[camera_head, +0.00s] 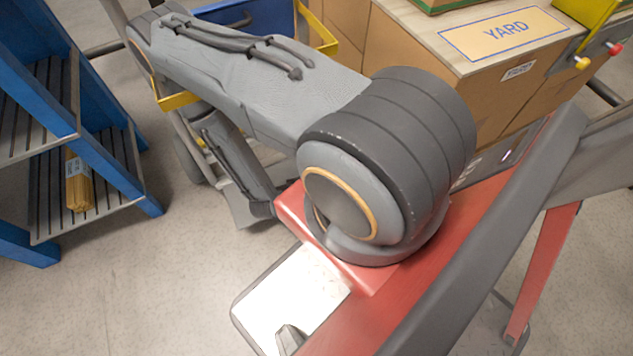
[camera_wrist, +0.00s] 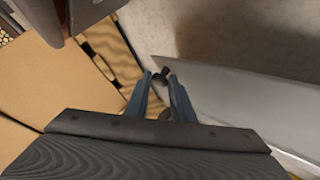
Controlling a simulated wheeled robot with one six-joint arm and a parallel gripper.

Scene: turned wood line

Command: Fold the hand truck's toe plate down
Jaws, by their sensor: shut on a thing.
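In the wrist view my gripper (camera_wrist: 160,80) has its two blue-grey fingers close together on a small dark grip (camera_wrist: 161,73). A long pale grey panel (camera_wrist: 250,95), which looks like the toe plate, runs beside the fingers to the right. In the head view the hand truck (camera_head: 188,150) stands behind my arm, with a wheel and part of its frame showing. A flat grey plate (camera_head: 243,212) shows low at its front; its angle to the floor is hard to tell. My arm hides much of the truck, and my fingers cannot be made out there.
A blue slatted rack (camera_head: 100,145) with a bundle of wooden sticks (camera_head: 78,185) stands on the left. A wooden-topped bench with a YARD sign (camera_head: 505,33) and brown boxes is at the upper right. Bare floor (camera_head: 130,270) lies between rack and truck.

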